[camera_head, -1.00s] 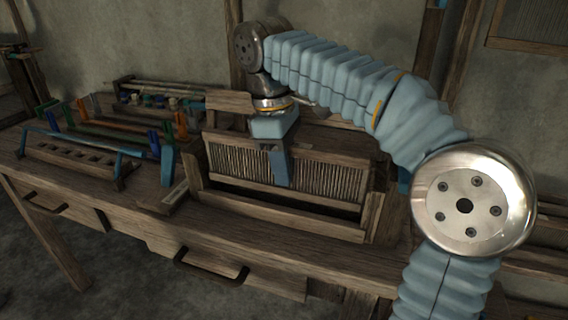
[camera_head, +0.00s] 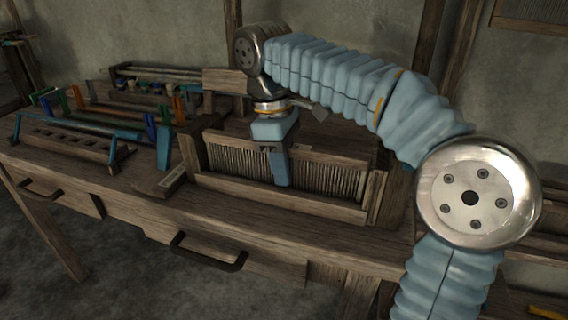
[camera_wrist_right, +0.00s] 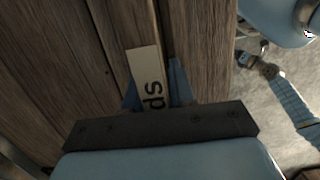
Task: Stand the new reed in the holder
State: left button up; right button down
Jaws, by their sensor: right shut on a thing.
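The reed (camera_head: 335,178), a wide wooden frame with many thin upright slats, stands upright in the wooden holder (camera_head: 275,196). The holder's low front wall hides the reed's lower edge, so I cannot tell whether it touches the bottom. My right gripper (camera_head: 280,178) points down and is shut on the reed's top bar, left of its middle. In the right wrist view, its blue fingers (camera_wrist_right: 155,88) sit on both sides of the bar, and a pale label (camera_wrist_right: 146,70) with dark letters shows between them. My left gripper is not in view.
To the left on the bench, a wooden rack with holes (camera_head: 65,143) and several coloured tools (camera_head: 75,100) stand close by. A small wooden block (camera_head: 160,183) lies beside the holder's left end. The bench front has drawers with dark handles (camera_head: 205,255).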

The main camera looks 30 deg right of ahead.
jog(key=c, duration=0.9)
grip_release()
jog(key=r, duration=0.2)
jog(key=r+p, duration=0.1)
jog(key=r, duration=0.2)
jog(key=w+r+p, duration=0.1)
jog(key=r, duration=0.1)
jog(key=shift+a+r, duration=0.25)
jog(key=shift+a, duration=0.1)
